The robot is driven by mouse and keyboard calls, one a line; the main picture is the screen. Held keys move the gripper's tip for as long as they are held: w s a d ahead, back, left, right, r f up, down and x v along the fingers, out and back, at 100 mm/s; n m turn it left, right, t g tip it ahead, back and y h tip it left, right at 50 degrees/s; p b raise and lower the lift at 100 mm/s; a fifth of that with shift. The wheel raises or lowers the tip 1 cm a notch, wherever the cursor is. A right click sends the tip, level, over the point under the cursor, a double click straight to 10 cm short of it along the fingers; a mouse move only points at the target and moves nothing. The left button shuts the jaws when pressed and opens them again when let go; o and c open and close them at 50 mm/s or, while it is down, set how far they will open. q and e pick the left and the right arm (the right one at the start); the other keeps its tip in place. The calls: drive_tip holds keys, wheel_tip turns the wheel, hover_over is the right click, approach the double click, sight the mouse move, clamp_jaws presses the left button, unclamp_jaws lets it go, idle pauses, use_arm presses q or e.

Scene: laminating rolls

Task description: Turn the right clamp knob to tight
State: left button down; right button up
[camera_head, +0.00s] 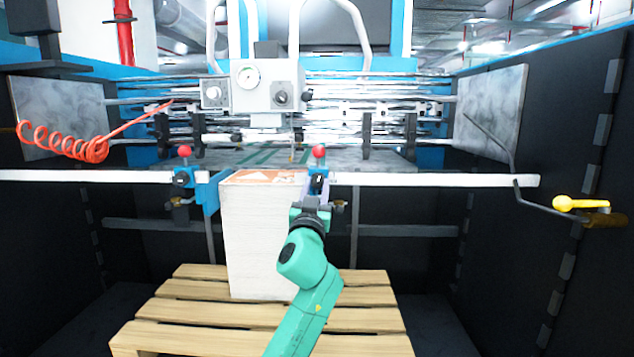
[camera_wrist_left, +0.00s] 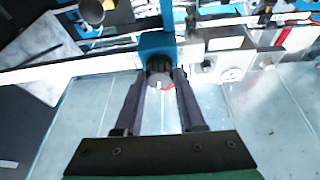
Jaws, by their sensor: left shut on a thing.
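The right clamp, with a red ball (camera_head: 319,151) on top, sits on the white crossbar at the right edge of the paper stack. Its dark clamp knob (camera_wrist_left: 160,80) shows in the left wrist view against a blue block, with a small red and white mark beside it. My left gripper (camera_head: 317,187) reaches up to this clamp from below and is shut on the knob, one finger on each side. In the head view the gripper hides most of the knob, and I cannot read its setting. My right gripper is not in view.
The left clamp (camera_head: 183,178) with its own red ball stands on the crossbar (camera_head: 430,180). The tall paper stack (camera_head: 258,240) rests on a wooden pallet (camera_head: 180,310). A crank with a yellow handle (camera_head: 565,203) is at the right, a red coiled hose (camera_head: 65,143) at the left.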

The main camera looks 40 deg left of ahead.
use_arm(q)
drive_tip(key=m+h+p, duration=0.2)
drive_tip(key=m+p, duration=0.3)
drive_tip(key=p, duration=0.1)
drive_tip(key=m+h+p, duration=0.2)
drive_tip(key=m+p, duration=0.4)
drive_tip(key=r+m+g+h+p, duration=0.1)
drive_tip(key=m+h+p, duration=0.2)
drive_tip(key=m+p, duration=0.3)
drive_tip(key=shift+s+a+p, duration=0.2)
drive_tip(key=shift+p, duration=0.15)
drive_tip(key=shift+f+m+g+p, duration=0.15)
drive_tip(key=shift+m+g+p, duration=0.15)
drive_tip(key=shift+m+p, duration=0.6)
drive_tip(key=c, duration=0.5)
unclamp_jaws()
